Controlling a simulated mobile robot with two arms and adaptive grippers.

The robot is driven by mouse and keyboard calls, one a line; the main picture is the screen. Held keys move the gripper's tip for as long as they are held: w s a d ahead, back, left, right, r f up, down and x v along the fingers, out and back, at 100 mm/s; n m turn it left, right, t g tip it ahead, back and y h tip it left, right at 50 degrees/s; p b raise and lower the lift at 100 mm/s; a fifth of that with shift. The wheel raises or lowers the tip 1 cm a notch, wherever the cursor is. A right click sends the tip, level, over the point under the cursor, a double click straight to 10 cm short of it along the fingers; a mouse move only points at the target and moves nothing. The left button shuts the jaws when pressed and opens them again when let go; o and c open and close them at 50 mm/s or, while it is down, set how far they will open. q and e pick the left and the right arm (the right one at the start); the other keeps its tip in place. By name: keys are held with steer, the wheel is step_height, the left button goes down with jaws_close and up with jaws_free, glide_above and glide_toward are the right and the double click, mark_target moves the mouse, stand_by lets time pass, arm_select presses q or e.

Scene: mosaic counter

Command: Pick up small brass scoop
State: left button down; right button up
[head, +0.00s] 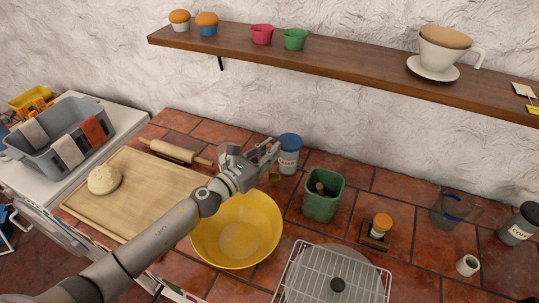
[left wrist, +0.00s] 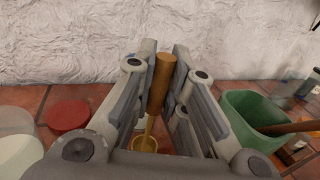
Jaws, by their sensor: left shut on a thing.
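The small brass scoop shows in the left wrist view (left wrist: 159,84), with its wooden-coloured handle between my finger pads and its round golden bowl (left wrist: 145,145) below. My left gripper (head: 268,153) is shut on the scoop's handle. In the head view the gripper hangs over the counter behind the yellow bowl, and a small brown-gold part of the scoop (head: 274,176) shows just below the fingers. The fingers hide most of the scoop in that view. My right gripper is in neither view.
A blue-lidded jar (head: 289,155) stands close behind the gripper. A green canister (head: 323,196) with a handle sticking out is to the right. The yellow bowl (head: 237,228) is below my arm. A rolling pin (head: 174,151) lies left. A wooden shelf (head: 340,62) runs above.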

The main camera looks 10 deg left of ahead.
arm_select(q)
steer(key=s+a+r+b, duration=0.3)
steer(key=s+a+r, duration=0.5)
steer(key=a+r, duration=0.3)
steer(key=w+a+r+p, duration=0.3)
steer(key=w+r+p, duration=0.25)
steer(key=w, duration=0.35)
step_height(320, 180, down, 13)
steer(key=b, duration=1)
steer(key=shift+b, duration=0.35)
steer(key=shift+r, duration=0.2)
step_height(320, 180, up, 10)
steer(key=p, duration=0.9)
steer(key=shift+f, duration=0.15)
steer(key=shift+w, duration=0.1)
